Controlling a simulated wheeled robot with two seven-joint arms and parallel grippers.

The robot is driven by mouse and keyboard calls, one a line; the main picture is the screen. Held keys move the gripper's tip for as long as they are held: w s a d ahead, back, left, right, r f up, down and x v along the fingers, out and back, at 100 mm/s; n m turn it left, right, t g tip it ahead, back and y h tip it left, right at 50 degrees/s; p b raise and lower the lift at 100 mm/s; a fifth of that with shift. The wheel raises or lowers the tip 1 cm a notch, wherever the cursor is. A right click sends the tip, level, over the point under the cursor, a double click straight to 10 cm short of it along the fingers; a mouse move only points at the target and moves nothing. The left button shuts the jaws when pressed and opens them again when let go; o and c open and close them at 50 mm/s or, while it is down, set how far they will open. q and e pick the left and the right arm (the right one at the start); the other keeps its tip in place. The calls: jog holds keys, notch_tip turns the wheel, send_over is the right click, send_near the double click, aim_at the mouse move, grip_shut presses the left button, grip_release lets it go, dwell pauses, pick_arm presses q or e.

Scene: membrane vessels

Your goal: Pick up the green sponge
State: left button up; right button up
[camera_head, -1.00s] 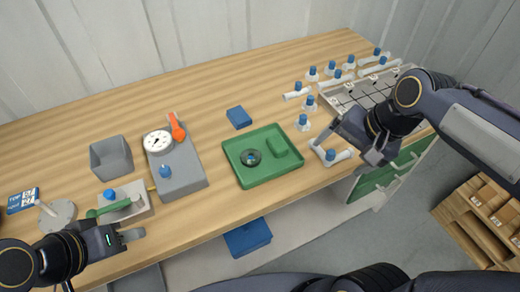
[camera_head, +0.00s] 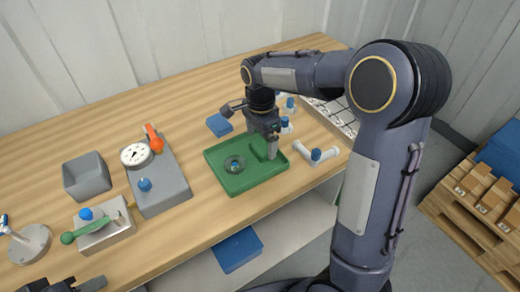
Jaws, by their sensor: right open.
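The green sponge (camera_head: 257,150) lies in the right part of the shallow green tray (camera_head: 214,161), and its colour nearly matches the tray. My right gripper (camera_head: 264,143) is over the tray, pointing down, open, with one finger in front of the sponge's right side. The gripper hides part of the sponge, and I cannot tell whether they touch. My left gripper (camera_head: 80,286) shows only in part at the bottom left edge, and its jaws cannot be made out.
A dark ring with a blue centre (camera_head: 235,163) lies in the tray, left of the sponge. A blue block (camera_head: 219,125) lies behind it. A grey gauge unit (camera_head: 160,183) and grey bin (camera_head: 87,177) stand left.

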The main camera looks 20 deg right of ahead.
notch_tip(320, 180, down, 2)
jog(key=c, duration=1.1)
jog(key=shift+o, duration=0.2)
jog(key=shift+r, duration=0.15)
jog(key=shift+r, duration=0.25)
notch_tip(320, 180, up, 2)
jog(key=shift+r, duration=0.2)
jog(key=s+a+r, duration=0.2)
jog(key=s+r, duration=0.3)
jog(key=s, duration=0.1)
jog(key=s+a+r, duration=0.3)
jog(key=s+r, duration=0.1)
jog(key=s, duration=0.3)
jog(key=shift+a+r+b, duration=0.3)
jog(key=shift+r+b, duration=0.05)
jog(key=shift+r, duration=0.05)
